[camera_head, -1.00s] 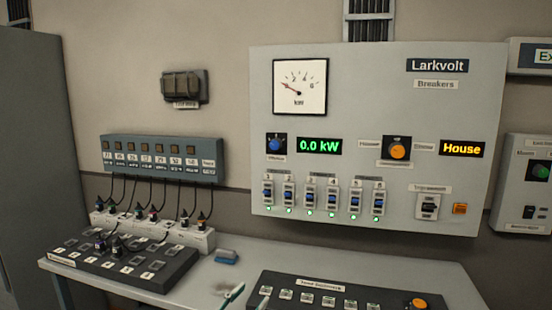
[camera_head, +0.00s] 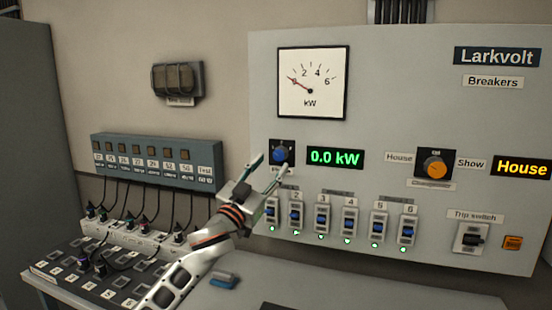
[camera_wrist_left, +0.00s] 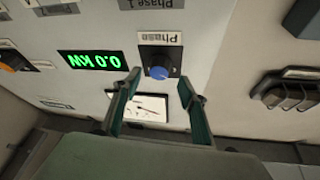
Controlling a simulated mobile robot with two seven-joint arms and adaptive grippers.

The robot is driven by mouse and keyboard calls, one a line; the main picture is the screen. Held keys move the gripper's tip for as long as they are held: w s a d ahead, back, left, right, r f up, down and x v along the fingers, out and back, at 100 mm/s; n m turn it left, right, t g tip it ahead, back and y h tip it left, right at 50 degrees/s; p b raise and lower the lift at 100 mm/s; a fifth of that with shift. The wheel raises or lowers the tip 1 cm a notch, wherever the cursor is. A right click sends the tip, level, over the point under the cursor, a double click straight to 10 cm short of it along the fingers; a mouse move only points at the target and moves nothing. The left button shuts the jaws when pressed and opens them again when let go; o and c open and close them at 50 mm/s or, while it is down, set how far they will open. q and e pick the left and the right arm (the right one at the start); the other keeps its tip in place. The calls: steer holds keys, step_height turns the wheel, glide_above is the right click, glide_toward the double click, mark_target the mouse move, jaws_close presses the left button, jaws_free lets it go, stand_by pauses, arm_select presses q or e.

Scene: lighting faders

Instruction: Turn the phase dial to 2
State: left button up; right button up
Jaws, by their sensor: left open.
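The phase dial is a blue knob (camera_head: 280,155) on a small black plate, on the grey Larkvolt breaker panel (camera_head: 400,70) below the kW meter. My left gripper (camera_head: 271,166) is raised in front of the panel at the dial, its two fingers spread and empty. In the left wrist view the blue knob (camera_wrist_left: 158,72) lies ahead, between and just beyond the fingertips, upside down with its "Phase" label; the fingers (camera_wrist_left: 160,82) look apart from it. The knob's pointer setting is too small to read. My right gripper is not in view.
The kW meter (camera_head: 311,83) is above the dial and the 0.0 kW display (camera_head: 335,158) beside it. Several breaker switches (camera_head: 322,218) sit just below. An orange changeover knob (camera_head: 435,168) is further right. A patch strip (camera_head: 155,160) with cables is at left.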

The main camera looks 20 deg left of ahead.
mark_target(277, 158)
arm_select(q)
steer(key=shift+x, duration=1.9)
steer(key=shift+w+f, duration=0.1)
steer(key=c, duration=1.1)
steer(key=shift+m+p, duration=0.3)
steer(key=shift+m, duration=0.1)
steer(key=m+g+h, duration=0.1)
steer(key=m, duration=0.2)
steer(key=shift+a+h+p, duration=0.2)
steer(key=shift+h+p, duration=0.15)
steer(key=shift+h, duration=0.05)
steer(key=m, duration=0.1)
steer(key=m+g+h, duration=0.1)
steer(key=m, duration=0.1)
steer(key=m+g, duration=0.1)
steer(key=m, duration=0.1)
steer(key=shift+a+r, duration=0.15)
steer(key=shift+r, duration=0.2)
steer(key=m+g, duration=0.2)
steer(key=m, duration=0.3)
steer(key=shift+r, duration=0.15)
steer(key=shift+m+h, duration=0.3)
steer(key=shift+m, duration=0.1)
